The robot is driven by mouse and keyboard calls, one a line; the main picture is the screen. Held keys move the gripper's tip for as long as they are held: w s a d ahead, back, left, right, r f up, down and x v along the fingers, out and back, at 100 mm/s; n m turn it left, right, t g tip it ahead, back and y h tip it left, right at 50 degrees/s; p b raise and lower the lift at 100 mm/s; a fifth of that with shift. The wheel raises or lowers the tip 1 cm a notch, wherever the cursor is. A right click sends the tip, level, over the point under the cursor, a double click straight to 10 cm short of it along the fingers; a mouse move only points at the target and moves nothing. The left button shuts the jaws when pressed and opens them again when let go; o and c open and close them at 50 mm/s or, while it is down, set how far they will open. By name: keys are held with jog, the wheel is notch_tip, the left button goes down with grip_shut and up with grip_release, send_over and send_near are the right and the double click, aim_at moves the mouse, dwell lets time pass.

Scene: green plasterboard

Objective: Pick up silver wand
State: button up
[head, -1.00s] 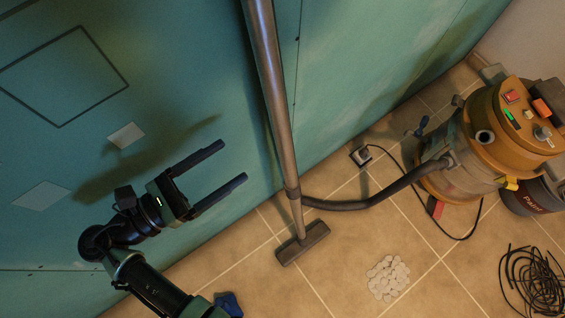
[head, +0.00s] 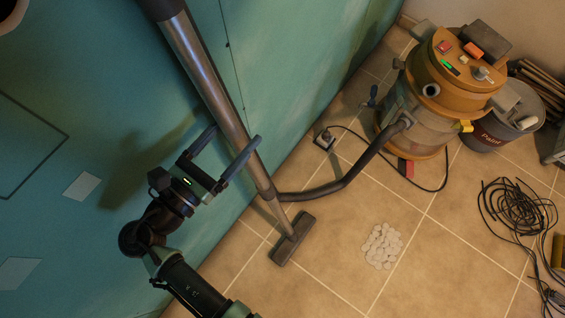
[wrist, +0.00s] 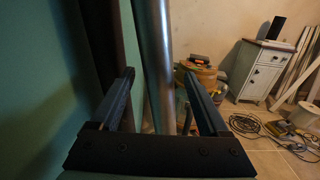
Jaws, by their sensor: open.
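The silver wand (head: 218,88) is a long metal tube leaning against the green wall, with a flat floor head (head: 292,239) at its lower end. In the wrist view the wand (wrist: 153,60) stands nearly upright between the two fingers, a little right of the left finger. My gripper (head: 233,144) is open at the wand's lower half, with one finger on each side of it in the head view. In the wrist view my gripper (wrist: 160,95) shows both fingers apart. I cannot tell whether either finger touches the wand.
A dark hose (head: 345,186) runs from the wand to an orange vacuum (head: 441,75) on the right. White pebbles (head: 382,246) and coiled black cable (head: 515,210) lie on the tiled floor. A white cabinet (wrist: 262,72) stands farther back. The green wall (head: 105,130) is close on the left.

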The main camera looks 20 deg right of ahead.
jog(key=shift+w+d, duration=0.2)
jog(key=shift+d, duration=0.1)
grip_shut()
jog(key=shift+r, duration=0.1)
dwell(0.4)
